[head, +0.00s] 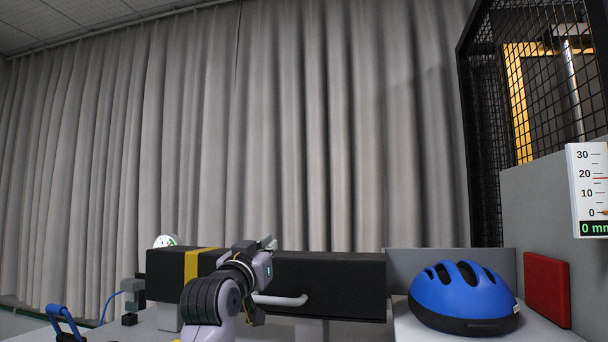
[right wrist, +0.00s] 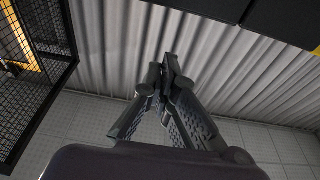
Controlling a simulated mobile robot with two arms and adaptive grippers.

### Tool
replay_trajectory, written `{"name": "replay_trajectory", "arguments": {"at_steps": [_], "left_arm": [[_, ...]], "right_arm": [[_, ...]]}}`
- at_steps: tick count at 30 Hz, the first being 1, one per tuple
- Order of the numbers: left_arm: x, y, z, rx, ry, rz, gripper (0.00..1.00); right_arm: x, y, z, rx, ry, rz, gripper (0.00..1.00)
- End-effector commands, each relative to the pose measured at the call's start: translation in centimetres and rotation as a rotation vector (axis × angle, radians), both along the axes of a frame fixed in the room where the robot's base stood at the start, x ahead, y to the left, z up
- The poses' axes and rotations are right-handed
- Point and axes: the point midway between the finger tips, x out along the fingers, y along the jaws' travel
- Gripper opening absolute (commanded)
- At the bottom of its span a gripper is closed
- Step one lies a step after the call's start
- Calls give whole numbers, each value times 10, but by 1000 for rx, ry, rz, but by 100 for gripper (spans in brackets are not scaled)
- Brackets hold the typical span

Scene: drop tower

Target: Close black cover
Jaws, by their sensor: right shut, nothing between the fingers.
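The long black cover (head: 335,275) runs across the lower middle of the head view, with a yellow stripe near its left end. A pale bar handle (head: 285,300) is on its front. Part of it seems to show as dark panels at the top right of the right wrist view (right wrist: 275,20). My right gripper (head: 270,243) is in front of the cover, near its upper edge, and hides part of it. In the right wrist view its fingers (right wrist: 168,62) are together and empty. Whether it touches the cover is unclear. My left gripper is not in view.
A blue helmet (head: 463,296) sits on a grey surface at the right, beside a red pad (head: 547,289). A white scale (head: 590,187) and a black mesh cage (head: 536,95) stand farther right. A blue handle (head: 63,322) is at the lower left. Grey curtains (head: 300,120) hang behind.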

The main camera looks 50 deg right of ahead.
Motion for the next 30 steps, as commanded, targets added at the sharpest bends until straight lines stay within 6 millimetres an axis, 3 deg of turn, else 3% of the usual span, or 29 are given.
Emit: {"name": "replay_trajectory", "arguments": {"at_steps": [6,22,26,30], "left_arm": [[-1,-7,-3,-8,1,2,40],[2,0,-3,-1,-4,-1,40],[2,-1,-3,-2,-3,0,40],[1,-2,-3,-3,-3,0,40]], "right_arm": [[8,0,-10,1,1,1,0],[8,2,-11,0,0,2,0],[3,15,-14,0,1,3,0],[-9,39,-21,0,0,5,0]]}}
